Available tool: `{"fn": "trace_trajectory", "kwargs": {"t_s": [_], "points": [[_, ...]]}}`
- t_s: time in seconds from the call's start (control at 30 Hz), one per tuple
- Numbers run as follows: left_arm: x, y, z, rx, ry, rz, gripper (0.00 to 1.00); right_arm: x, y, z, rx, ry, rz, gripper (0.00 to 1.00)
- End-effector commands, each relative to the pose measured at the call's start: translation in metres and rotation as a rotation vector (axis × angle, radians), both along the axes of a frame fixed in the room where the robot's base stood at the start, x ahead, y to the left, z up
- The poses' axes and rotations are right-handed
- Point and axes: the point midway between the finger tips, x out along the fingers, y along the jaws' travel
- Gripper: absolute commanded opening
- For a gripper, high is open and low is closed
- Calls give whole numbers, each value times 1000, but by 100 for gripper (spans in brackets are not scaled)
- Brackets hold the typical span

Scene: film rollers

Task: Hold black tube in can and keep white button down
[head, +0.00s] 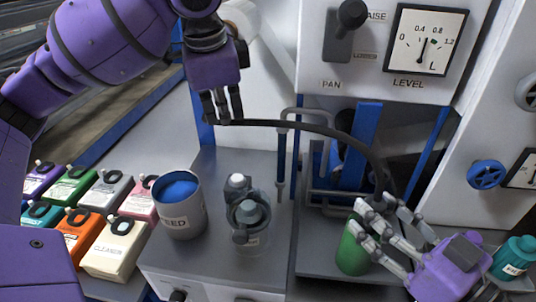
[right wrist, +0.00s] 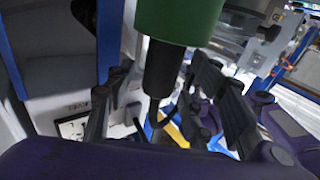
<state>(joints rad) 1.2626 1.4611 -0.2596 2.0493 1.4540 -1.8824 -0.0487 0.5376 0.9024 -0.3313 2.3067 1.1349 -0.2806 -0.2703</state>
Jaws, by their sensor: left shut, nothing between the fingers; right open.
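The black tube (head: 330,132) arcs from below my left gripper (head: 224,118) over to my right gripper (head: 375,222). My left gripper is shut, with the tube's left end at its fingertips. My right gripper is open beside a green cylinder (head: 352,250). In the right wrist view, a green cylinder (right wrist: 180,18) with a black end (right wrist: 163,72) shows between the open fingers; contact cannot be told. A can marked FEED (head: 180,222) with blue contents stands at the left, apart from the tube. A small white-topped part (head: 237,183) stands right of it; whether this is the white button is unclear.
A grey-capped cup (head: 250,213) stands on the grey bench near the can. Several coloured label boxes (head: 117,250) sit at the left. A panel with a LEVEL gauge (head: 425,40) and black lever (head: 346,25) is behind. A teal bottle (head: 513,258) stands at the right.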

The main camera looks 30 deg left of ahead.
Motion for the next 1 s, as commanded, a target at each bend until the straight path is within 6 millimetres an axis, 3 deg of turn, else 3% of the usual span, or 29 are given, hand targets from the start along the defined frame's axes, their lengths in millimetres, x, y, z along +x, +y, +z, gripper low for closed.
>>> {"fn": "trace_trajectory", "kwargs": {"t_s": [0.33, 1.0], "points": [[0, 0, 1, 0, -1, 0, 0, -25, -39, -1, -8, 3, 0, 49], [0, 0, 1, 0, -1, 0, 0, -56, -86, 0, -1, 1, -1, 49]]}}
